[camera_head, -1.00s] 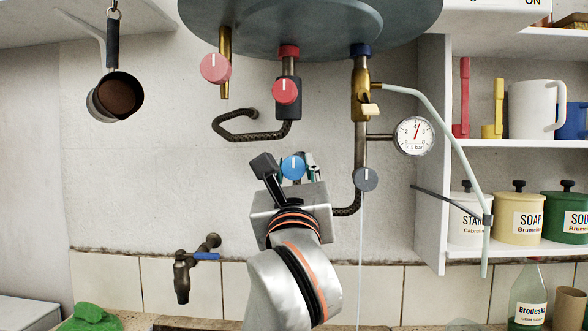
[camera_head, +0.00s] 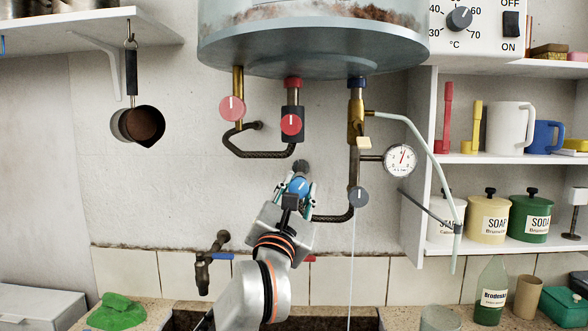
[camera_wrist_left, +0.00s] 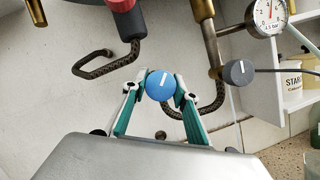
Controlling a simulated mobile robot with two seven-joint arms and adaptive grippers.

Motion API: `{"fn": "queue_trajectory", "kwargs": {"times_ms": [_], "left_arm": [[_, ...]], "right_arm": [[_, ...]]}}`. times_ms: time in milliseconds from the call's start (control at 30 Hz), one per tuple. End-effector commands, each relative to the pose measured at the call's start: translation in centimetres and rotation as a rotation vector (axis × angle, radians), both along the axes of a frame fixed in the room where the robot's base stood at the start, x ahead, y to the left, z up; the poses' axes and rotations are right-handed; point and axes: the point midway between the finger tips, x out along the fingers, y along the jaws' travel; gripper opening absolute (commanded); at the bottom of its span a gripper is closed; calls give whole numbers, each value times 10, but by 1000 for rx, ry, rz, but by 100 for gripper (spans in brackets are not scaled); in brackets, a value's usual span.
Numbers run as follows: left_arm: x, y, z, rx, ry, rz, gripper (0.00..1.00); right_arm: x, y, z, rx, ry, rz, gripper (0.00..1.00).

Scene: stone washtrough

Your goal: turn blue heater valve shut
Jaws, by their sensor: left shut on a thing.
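The blue heater valve (camera_head: 299,187) is a round blue knob with a white pointer line, low on the wall under the heater. In the left wrist view the blue knob (camera_wrist_left: 163,85) sits between the fingertips, its line tilted slightly from upright. My left gripper (camera_head: 298,190) is shut on the knob, with a teal finger on each side; it also shows in the left wrist view (camera_wrist_left: 161,92). The gripper and wrist cover the pipe below the knob in the head view. My right gripper is not in view.
The heater tank (camera_head: 310,45) hangs above, with two red knobs (camera_head: 232,108) (camera_head: 291,125) on its pipes. A grey knob (camera_head: 359,197) and a pressure gauge (camera_head: 400,160) are at right. A tap (camera_head: 205,264) is lower left. Shelves (camera_head: 480,159) stand at right.

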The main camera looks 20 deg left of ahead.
Motion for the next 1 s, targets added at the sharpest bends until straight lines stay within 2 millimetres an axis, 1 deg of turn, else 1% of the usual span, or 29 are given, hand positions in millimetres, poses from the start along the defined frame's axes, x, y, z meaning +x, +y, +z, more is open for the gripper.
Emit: {"fn": "queue_trajectory", "kwargs": {"times_ms": [33,133,167,300,400,533,600,700,800,1000], "left_arm": [[-1,2,10,43,10,4,7],[-1,2,9,119,35,3,7],[0,2,9,142,42,4,7],[1,2,6,247,78,3,7],[1,2,5,321,100,1,7],[1,2,3,423,127,2,7],[1,2,2,480,144,2,7],[1,2,2,565,166,2,7],[1,2,1,643,187,3,7],[0,2,0,769,224,1,7]], "right_arm": [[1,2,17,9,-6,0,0],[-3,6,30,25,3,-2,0],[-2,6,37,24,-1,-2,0],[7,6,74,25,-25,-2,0],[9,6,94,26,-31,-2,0],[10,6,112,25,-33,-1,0],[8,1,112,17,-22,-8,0],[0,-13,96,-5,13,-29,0],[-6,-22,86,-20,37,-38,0],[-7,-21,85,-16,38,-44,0]]}}
